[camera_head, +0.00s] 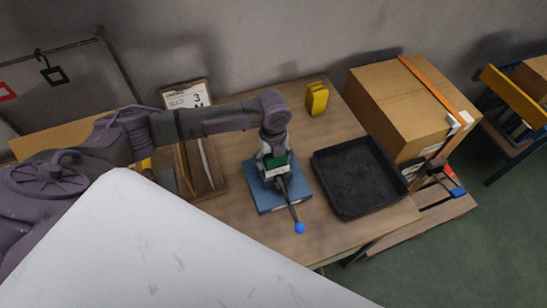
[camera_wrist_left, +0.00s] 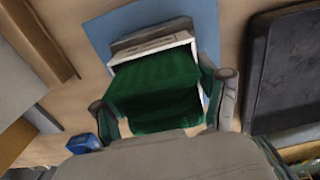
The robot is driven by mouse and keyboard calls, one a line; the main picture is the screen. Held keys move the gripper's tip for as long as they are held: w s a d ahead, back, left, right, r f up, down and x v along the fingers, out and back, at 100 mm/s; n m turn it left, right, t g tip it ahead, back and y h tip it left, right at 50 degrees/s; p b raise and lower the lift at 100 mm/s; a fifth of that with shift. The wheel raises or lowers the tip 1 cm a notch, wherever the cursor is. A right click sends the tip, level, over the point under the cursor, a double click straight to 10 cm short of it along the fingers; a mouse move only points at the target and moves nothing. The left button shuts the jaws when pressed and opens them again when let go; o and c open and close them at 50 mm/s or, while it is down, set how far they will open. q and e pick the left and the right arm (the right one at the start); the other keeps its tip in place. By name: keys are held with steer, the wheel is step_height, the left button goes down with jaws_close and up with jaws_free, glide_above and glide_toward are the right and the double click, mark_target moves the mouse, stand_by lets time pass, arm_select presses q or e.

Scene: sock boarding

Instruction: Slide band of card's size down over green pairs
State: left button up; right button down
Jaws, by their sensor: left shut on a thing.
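A stack of green socks (camera_wrist_left: 155,85) fills the middle of the left wrist view, with a white printed band (camera_wrist_left: 150,48) around it. In the head view the green socks (camera_head: 275,160) and the white band (camera_head: 277,171) stand over a blue mat (camera_head: 264,200) on the table. My left gripper (camera_wrist_left: 166,108) has one finger on each side of the banded stack and is shut on the band; the exact finger contact is partly hidden. My right gripper is not in view.
A black tray (camera_head: 365,212) lies right of the mat. A dark rod with a blue knob (camera_head: 299,228) projects toward the front. A yellow object (camera_head: 317,99) and a cardboard box (camera_head: 405,105) stand behind.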

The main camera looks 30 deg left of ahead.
arm_select(q)
steer(key=o, duration=0.8)
steer(key=shift+c, duration=0.2)
steer(key=shift+r, duration=0.15)
step_height(320, 180, up, 11)
steer(key=shift+r, duration=0.35)
